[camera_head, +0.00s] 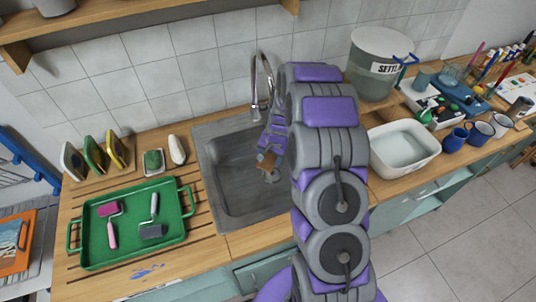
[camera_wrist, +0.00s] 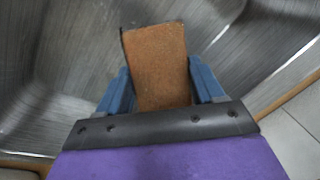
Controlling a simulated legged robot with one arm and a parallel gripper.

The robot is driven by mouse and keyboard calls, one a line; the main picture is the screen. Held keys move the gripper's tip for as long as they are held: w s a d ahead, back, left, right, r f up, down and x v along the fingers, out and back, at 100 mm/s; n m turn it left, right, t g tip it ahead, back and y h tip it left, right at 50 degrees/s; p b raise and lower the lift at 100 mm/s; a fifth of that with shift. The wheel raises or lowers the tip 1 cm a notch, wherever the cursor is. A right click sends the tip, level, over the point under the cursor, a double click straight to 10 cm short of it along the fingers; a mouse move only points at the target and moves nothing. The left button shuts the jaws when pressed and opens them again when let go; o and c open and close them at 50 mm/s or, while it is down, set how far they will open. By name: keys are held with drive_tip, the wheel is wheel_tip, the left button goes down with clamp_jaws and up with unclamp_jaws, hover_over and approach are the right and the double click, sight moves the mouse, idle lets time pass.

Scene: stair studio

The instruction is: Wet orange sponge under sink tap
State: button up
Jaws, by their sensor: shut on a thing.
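My gripper (camera_head: 270,152) is over the sink basin, below the tap, and is shut on the orange sponge (camera_head: 266,160). In the wrist view the brownish-orange sponge (camera_wrist: 157,60) sticks out between the two blue fingers of my gripper (camera_wrist: 162,85). The metal sink (camera_head: 222,205) is set in the wooden counter. The chrome tap (camera_head: 256,80) arches at the back of the sink, and my arm hides part of it. No water stream is visible. I cannot tell if the sponge is wet or exactly under the spout.
A green tray (camera_head: 128,249) with rollers lies left of the sink. Several upright sponges (camera_head: 95,153), a small dish (camera_head: 154,162) and a white object (camera_head: 177,150) stand behind it. A white basin (camera_head: 402,145) and a large bucket (camera_head: 376,65) are to the right.

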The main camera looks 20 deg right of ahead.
drive_tip(key=shift+s+a, duration=0.35)
drive_tip(key=shift+s, duration=0.6)
drive_tip(key=shift+s+a, duration=0.4)
drive_tip(key=shift+s, duration=0.55)
drive_tip(key=shift+s+a, duration=0.35)
drive_tip(key=shift+s, duration=0.6)
drive_tip(key=shift+r, duration=0.1)
drive_tip(key=shift+s+a+r+p, duration=0.3)
drive_tip(key=shift+s+r, duration=0.35)
drive_tip(key=shift+s, duration=0.15)
drive_tip(key=shift+s+a+r+p, duration=0.25)
drive_tip(key=shift+s+r+p, duration=0.1)
drive_tip(key=shift+s+r, duration=0.35)
drive_tip(key=shift+s+a+r+p, duration=0.3)
drive_tip(key=shift+s+r, duration=0.3)
drive_tip(key=shift+s, duration=0.25)
